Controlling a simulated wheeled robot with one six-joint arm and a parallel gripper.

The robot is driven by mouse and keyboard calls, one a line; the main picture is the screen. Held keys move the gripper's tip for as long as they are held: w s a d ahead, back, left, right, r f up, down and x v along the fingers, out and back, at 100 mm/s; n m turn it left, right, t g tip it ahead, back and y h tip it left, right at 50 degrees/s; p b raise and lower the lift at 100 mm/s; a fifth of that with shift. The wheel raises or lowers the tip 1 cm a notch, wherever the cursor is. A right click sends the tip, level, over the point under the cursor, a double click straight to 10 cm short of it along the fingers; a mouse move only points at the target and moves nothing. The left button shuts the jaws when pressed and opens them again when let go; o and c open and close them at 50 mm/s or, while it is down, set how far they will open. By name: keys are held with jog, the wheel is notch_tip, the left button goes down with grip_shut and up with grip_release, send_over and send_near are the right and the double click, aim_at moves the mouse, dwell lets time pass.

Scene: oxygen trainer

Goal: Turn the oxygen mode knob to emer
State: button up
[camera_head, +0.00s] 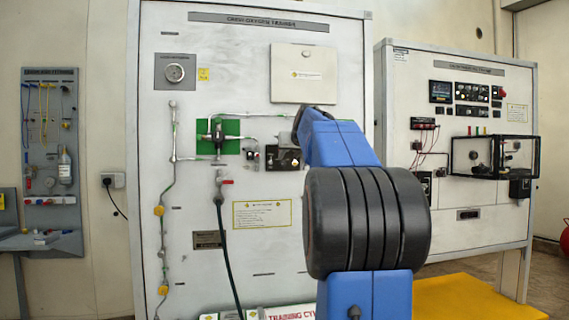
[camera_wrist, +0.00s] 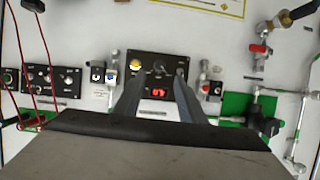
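A black control panel (camera_wrist: 152,58) lies ahead of my gripper in the wrist view, which appears upside down. Contact cannot be told. In the head view my arm covers the gripper and part of the black panel (camera_head: 283,158).
The white trainer board (camera_head: 250,255) carries a green plate (camera_head: 231,143), pipes, a gauge (camera_head: 175,73) and a red-handled valve (camera_head: 226,182). Small switch boxes (camera_wrist: 98,72) and (camera_wrist: 212,90) flank the panel in the wrist view. A second board (camera_head: 460,215) stands right.

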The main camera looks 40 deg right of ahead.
aim_at(284, 163)
jog(key=x, duration=0.7)
jog(key=shift+w+d, duration=0.1)
grip_shut()
